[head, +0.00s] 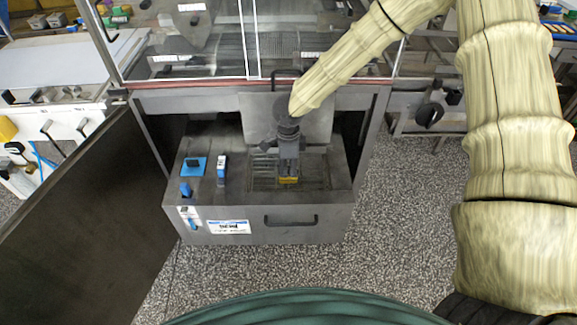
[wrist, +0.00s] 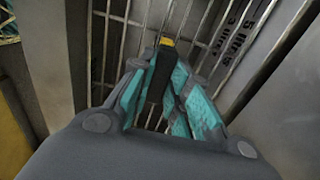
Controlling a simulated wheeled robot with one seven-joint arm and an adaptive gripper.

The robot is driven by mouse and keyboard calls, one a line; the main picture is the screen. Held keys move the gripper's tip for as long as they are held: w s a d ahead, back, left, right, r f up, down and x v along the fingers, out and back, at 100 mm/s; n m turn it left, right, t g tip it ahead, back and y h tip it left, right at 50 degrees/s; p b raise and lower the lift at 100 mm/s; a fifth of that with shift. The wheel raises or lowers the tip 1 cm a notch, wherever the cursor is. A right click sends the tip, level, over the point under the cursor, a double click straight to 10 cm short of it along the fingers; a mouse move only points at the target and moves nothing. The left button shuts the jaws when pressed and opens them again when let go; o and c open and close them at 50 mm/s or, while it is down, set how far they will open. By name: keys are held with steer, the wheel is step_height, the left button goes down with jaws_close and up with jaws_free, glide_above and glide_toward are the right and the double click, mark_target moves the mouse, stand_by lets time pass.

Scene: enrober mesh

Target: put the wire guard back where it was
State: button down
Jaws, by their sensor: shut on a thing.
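The wire guard (head: 263,184) is a grille of thin metal bars at the recess in the top of the grey box; its bars also show in the wrist view (wrist: 202,38). My gripper (head: 288,172) points down over the recess. In the wrist view, its teal-lined fingers (wrist: 160,95) are closed around a dark, yellow-ended grip (wrist: 166,55) among the bars. The grip's yellow end also shows below my gripper in the head view (head: 289,181). My gripper hides part of the grille. I cannot tell whether the guard is fully seated.
The grey box (head: 330,224) has a black front handle (head: 290,220). A blue plate with a black knob (head: 194,166) and a white-and-blue piece (head: 222,167) are on its top left. A dark panel (head: 85,205) stands left. Speckled floor (head: 400,220) is clear at right.

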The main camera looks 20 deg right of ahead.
mark_target(288, 168)
steer(key=shift+f, duration=0.1)
steer(key=c, duration=1.4)
jaws_free()
steer(key=shift+o, duration=0.2)
step_height(288, 168, up, 12)
steer(key=shift+r+b, duration=0.2)
steer(key=shift+b, duration=0.1)
